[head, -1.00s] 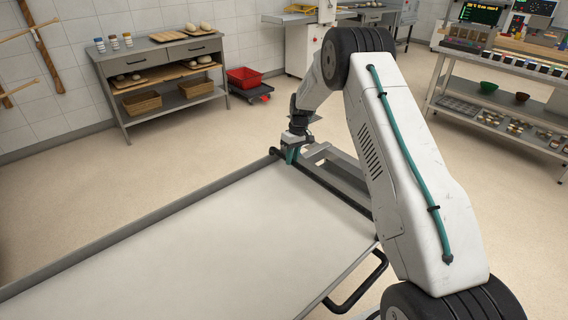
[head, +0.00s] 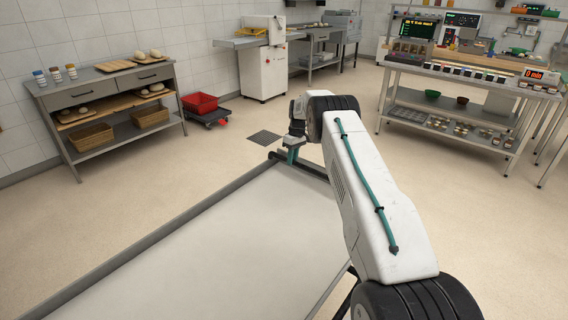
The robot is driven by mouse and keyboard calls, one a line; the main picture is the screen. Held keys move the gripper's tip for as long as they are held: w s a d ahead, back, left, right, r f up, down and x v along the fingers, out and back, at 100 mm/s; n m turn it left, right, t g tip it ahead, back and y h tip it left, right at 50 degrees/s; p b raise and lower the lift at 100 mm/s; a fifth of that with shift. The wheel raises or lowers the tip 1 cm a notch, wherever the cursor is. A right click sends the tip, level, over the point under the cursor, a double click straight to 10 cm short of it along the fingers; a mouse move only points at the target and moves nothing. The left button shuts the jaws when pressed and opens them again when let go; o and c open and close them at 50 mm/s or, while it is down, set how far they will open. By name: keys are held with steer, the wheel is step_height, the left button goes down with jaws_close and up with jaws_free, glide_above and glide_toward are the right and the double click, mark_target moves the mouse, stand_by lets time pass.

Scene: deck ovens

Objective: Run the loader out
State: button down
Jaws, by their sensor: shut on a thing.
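The loader (head: 225,240) is a long, pale flat bed with a grey side rail, running from the lower left of the head view to the middle. A dark crossbar (head: 313,171) spans its far end. My gripper (head: 291,156), with teal fingers, is at this bar, near its left end, and is shut on it. The fingertips are small in the picture. My arm hides the right part of the bar and much of the loader's right side.
A grey drain grate (head: 264,138) lies in the floor just beyond the loader's end. A red crate on a dolly (head: 200,103) stands past it, near a shelved table (head: 105,75). A steel workbench (head: 470,75) stands at the back right. Open floor lies between.

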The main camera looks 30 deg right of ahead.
steer(key=shift+w+d, duration=0.15)
steer(key=shift+d, duration=0.5)
steer(key=c, duration=1.3)
jaws_free()
steer(key=shift+o, duration=0.2)
steer(key=shift+a, duration=0.1)
step_height(320, 180, up, 8)
steer(key=d, duration=0.1)
steer(key=shift+w+d+f, duration=0.15)
steer(key=shift+w+d, duration=0.05)
steer(key=shift+d, duration=0.05)
